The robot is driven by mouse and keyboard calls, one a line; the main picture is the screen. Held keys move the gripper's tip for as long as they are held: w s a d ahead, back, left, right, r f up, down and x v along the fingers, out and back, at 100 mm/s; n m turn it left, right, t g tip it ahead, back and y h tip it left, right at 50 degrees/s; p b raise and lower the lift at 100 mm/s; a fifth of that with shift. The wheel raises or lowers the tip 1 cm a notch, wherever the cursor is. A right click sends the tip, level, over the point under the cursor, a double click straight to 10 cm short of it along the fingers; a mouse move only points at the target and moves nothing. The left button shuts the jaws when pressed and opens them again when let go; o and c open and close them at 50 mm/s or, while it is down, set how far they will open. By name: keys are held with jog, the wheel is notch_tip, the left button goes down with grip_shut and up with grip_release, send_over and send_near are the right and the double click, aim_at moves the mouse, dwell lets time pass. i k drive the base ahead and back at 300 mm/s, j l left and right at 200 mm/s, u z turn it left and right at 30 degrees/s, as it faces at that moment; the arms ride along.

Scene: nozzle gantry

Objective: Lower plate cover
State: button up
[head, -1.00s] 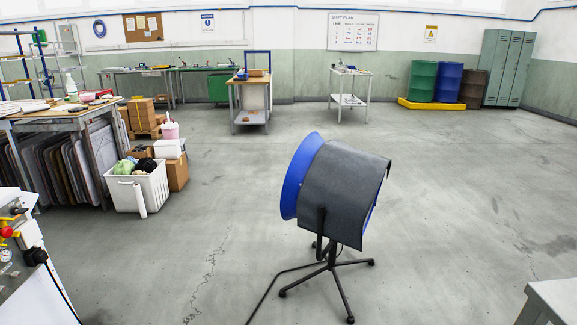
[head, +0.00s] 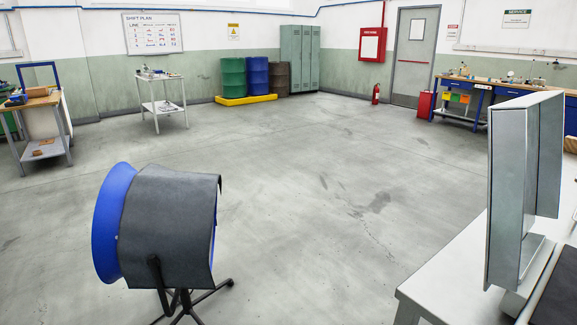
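No gripper of mine is in the head view. A light grey, upright, box-shaped panel (head: 507,195) stands at the right, on a pale grey table (head: 440,275) whose right part is cut off by the picture edge. It looks like a raised cover, but I cannot tell for sure that it is the plate cover. A dark flat surface (head: 562,290) lies beside its foot at the lower right corner. No plate can be made out.
A white cart (head: 162,105) and drums on a yellow pallet (head: 245,98) are behind. A blue workbench (head: 470,100) is at the back right. The middle floor is clear.

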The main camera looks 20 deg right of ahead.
aim_at(525, 136)
jog(key=i+j+z, duration=0.1)
jog(key=z, duration=0.35)
jog(key=i+j+z, duration=0.2)
jog(key=z, duration=0.25)
jog(key=i+j+z, duration=0.2)
jog(key=z, duration=0.25)
jog(key=i+j+z, duration=0.15)
jog(key=z, duration=0.2)
jog(key=i+j+z, duration=0.15)
jog(key=j+z, duration=0.2)
jog(key=i+j+z, duration=0.1)
jog(key=j+z, duration=0.3)
jog(key=i+j+z, duration=0.2)
jog(key=j+z, duration=0.2)
jog(key=k+j+z, duration=0.1)
jog(key=k+j, duration=0.35)
jog(key=j, duration=0.15)
